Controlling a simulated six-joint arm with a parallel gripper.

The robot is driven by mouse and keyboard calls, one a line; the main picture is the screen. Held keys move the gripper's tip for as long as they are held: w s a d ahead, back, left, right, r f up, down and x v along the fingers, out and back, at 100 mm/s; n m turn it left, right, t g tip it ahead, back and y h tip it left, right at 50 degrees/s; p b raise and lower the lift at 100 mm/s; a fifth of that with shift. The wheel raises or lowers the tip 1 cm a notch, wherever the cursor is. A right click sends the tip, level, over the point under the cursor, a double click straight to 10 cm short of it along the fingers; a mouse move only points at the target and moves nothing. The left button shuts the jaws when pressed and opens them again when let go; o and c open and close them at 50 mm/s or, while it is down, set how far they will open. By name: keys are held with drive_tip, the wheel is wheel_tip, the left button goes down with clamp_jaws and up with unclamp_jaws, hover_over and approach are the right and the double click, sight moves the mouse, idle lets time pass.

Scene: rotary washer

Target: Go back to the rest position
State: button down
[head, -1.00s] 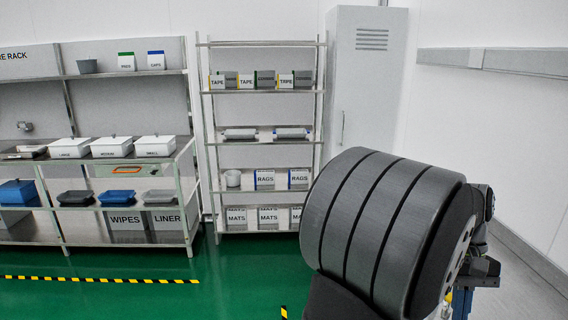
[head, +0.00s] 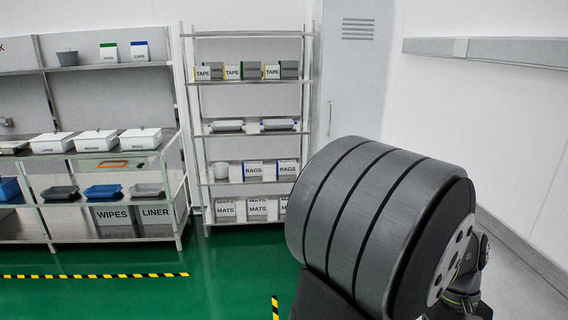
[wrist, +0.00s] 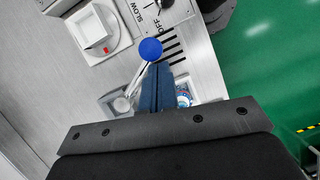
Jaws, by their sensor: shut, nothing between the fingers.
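My gripper (wrist: 157,72) shows in the wrist view with its blue fingers shut together and nothing between them. A lever with a round blue knob (wrist: 150,49) is close to the fingertips in the picture; I cannot tell whether they touch. The lever's silver rod runs down and left from the knob, beside the fingers. A pale panel with the words SLOW and OFF (wrist: 166,24) lies just beyond the knob. In the head view part of my own arm fills the lower right, and my gripper cannot be made out there.
Green floor (wrist: 262,70) is at right. In the head view, a shelf rack (head: 250,86) and a steel bench (head: 95,152) stand at the back.

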drive_tip(key=w+r, duration=0.8)
drive_tip(key=r, duration=0.2)
drive_tip(key=s+f, duration=0.8)
drive_tip(key=f, duration=0.2)
drive_tip(key=w+d+m+t+y, duration=0.3)
drive_tip(key=w+m, duration=0.5)
drive_tip(key=m, duration=0.4)
drive_tip(key=shift+d+m, duration=0.2)
drive_tip(key=shift+m, duration=0.2)
drive_tip(key=shift+w, duration=0.15)
